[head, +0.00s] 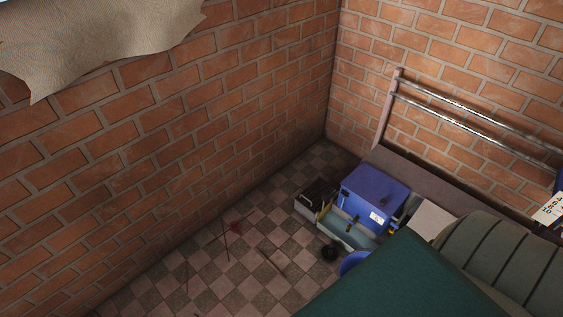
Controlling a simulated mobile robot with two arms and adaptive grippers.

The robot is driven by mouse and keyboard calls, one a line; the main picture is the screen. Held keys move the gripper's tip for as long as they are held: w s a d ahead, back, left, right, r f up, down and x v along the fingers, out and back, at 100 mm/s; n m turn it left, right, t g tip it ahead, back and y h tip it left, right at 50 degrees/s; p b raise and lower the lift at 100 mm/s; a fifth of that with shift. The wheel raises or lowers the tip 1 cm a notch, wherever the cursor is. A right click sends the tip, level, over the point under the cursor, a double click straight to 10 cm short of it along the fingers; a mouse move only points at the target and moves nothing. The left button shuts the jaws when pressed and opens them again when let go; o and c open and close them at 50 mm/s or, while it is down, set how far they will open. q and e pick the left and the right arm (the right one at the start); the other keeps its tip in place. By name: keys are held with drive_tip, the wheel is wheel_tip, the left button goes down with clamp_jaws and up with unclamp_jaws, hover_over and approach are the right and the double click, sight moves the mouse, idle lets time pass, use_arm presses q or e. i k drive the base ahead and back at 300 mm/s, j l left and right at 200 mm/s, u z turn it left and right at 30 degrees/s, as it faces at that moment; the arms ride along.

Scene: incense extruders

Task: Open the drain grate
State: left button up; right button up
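I cannot clearly make out a drain grate. A small dark slatted panel (318,193) lies on a pale box-like base at the foot of the wall corner, left of a blue box; whether it is the grate, I cannot tell. The blue box (374,192) has a white label and sits on or beside a pale blue-green tray (345,231). Neither of my grippers is in view.
A checkered tile floor (215,265) with thin reddish sticks and a dark red spot is mostly open. A small black round object (330,252) lies near the tray. A green surface (400,285) and ribbed grey-green rolls (500,255) block the lower right. Metal rails (470,124) run along the right wall.

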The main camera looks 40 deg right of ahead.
sight(317, 192)
drive_tip(key=i+z, duration=0.3)
drive_tip(key=i, duration=0.15)
drive_tip(key=i+j+z, duration=0.15)
drive_tip(key=i+z, duration=0.2)
drive_tip(key=i, duration=0.1)
